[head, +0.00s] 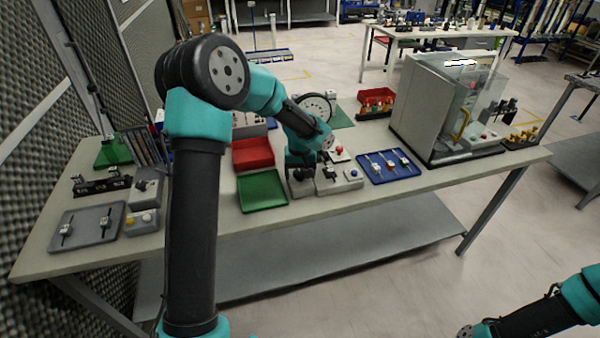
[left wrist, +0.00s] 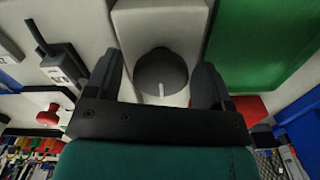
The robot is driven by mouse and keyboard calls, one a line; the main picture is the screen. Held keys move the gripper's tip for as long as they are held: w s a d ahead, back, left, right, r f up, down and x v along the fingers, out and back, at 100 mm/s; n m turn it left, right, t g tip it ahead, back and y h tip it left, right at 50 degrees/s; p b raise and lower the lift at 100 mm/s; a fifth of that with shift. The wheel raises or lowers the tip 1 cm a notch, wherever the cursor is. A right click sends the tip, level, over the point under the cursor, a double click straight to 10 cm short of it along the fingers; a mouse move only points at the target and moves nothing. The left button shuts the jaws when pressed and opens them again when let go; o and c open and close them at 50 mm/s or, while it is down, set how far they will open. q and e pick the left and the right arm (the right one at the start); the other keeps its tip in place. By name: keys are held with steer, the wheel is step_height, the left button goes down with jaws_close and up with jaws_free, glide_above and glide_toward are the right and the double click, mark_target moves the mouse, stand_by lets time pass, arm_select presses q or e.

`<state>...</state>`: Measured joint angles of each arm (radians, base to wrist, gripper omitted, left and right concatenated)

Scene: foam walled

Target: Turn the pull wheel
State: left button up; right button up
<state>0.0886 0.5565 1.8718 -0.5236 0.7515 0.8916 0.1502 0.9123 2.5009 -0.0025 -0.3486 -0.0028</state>
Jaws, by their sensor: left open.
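A dark round knob (left wrist: 162,73) with a white mark sits on a light grey box (left wrist: 160,22) in the left wrist view; it looks like the pull wheel. My left gripper (left wrist: 166,85) is open, with one finger on each side of the knob. I cannot tell whether the fingers touch it. In the head view my left gripper (head: 303,168) points down over the grey boxes at the table's front edge and largely hides the knob. A larger spoked wheel (head: 316,107) stands farther back. My right gripper is out of view; only part of that arm shows at lower right.
A green tray (head: 262,191) lies left of the box, with a red bin (head: 253,153) behind it. To the right are a box with a red button (head: 338,151), a lever switch (left wrist: 62,62) and a blue tray (head: 389,166). A clear-fronted cabinet (head: 445,108) stands farther right.

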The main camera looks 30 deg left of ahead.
arm_select(q)
steer(key=c, duration=0.9)
steer(key=shift+m, duration=0.6)
steer(key=m, duration=0.5)
steer(key=shift+d, duration=0.1)
steer(key=m, duration=0.4)
steer(key=shift+d+m, duration=0.1)
steer(key=shift+m, duration=1.8)
